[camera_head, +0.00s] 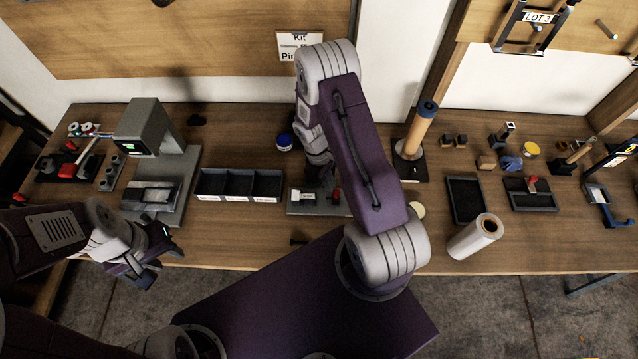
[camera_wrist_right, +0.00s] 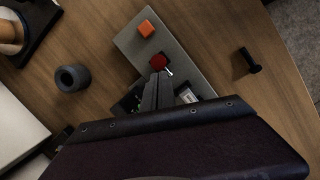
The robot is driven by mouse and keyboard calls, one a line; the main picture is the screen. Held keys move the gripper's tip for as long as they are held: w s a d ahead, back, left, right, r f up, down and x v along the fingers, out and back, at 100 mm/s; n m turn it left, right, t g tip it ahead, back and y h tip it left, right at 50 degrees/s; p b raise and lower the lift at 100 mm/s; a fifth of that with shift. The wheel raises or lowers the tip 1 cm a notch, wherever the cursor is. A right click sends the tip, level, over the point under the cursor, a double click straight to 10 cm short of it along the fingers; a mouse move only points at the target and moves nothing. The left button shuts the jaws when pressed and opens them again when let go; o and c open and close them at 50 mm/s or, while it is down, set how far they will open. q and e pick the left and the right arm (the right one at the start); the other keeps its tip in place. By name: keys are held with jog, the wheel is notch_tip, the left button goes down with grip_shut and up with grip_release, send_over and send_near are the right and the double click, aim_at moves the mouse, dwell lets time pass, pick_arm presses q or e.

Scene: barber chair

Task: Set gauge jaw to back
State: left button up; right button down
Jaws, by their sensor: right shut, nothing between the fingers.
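A grey fixture plate (camera_head: 318,209) lies on the bench in front of my right arm, which partly hides it. In the right wrist view this plate (camera_wrist_right: 184,55) carries an orange block (camera_wrist_right: 147,28), a red knob (camera_wrist_right: 157,62) and a small pale part (camera_wrist_right: 187,95) beside my fingers. I cannot tell for certain which part is the gauge jaw. My right gripper (camera_wrist_right: 161,76) is shut and empty, its tips right at the red knob; contact is unclear. My left gripper (camera_head: 160,264) looks open and empty over the bench's front left edge.
A black divided bin (camera_head: 238,199) stands left of the plate and a grey press-like machine (camera_head: 150,128) further left.

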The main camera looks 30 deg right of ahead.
jog(key=b+v, duration=0.1)
jog(key=v, duration=0.7)
jog(key=shift+r, duration=0.25)
jog(key=shift+a, duration=0.1)
